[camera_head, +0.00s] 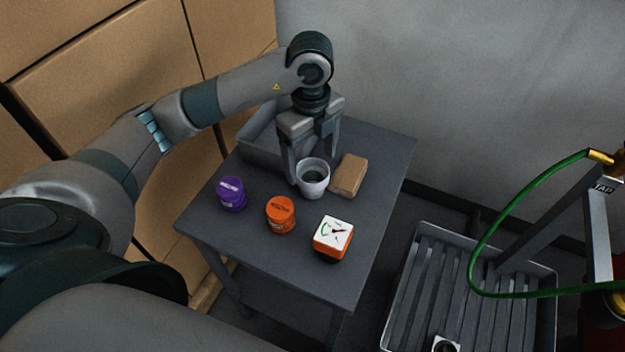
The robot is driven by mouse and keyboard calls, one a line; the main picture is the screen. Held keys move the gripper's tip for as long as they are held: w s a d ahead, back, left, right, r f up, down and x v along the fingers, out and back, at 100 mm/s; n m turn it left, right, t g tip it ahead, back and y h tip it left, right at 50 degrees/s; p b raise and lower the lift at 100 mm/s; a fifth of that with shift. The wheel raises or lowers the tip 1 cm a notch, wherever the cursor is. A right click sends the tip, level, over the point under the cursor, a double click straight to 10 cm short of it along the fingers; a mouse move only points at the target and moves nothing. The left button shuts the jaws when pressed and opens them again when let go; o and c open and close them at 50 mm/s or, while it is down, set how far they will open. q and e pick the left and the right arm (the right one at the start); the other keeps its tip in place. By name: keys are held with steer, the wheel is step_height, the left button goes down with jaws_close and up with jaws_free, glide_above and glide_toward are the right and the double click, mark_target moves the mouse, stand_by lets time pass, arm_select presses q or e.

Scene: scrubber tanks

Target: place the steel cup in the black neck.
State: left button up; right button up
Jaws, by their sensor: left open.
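The steel cup (314,187), a light grey open cup, stands upright on the dark table. My left gripper (314,165) points down right behind the cup, its fingers apart; one finger shows at the cup's left side. I cannot tell whether a finger touches the cup. A black neck (445,346), a dark round opening in a white piece, shows partly at the bottom edge, by the slatted tray; it may be the task's neck. My right gripper does not show.
On the table (264,262) stand a purple jar (232,194), an orange jar (280,215), an orange gauge box (333,240), a tan block (348,176) and a grey bin (262,135). A slatted tray (549,312) and green hose (474,262) lie right. Boxes stand left.

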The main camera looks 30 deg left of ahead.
mark_target(314, 172)
arm_select(q)
steer(key=f, duration=0.1)
steer(key=f+p, duration=0.2)
steer(key=f, duration=0.1)
steer(key=shift+w+d, duration=0.2)
steer(key=shift+d, duration=0.05)
steer(key=shift+f, duration=0.6)
steer(key=c, duration=1.2)
steer(key=shift+r, duration=0.15)
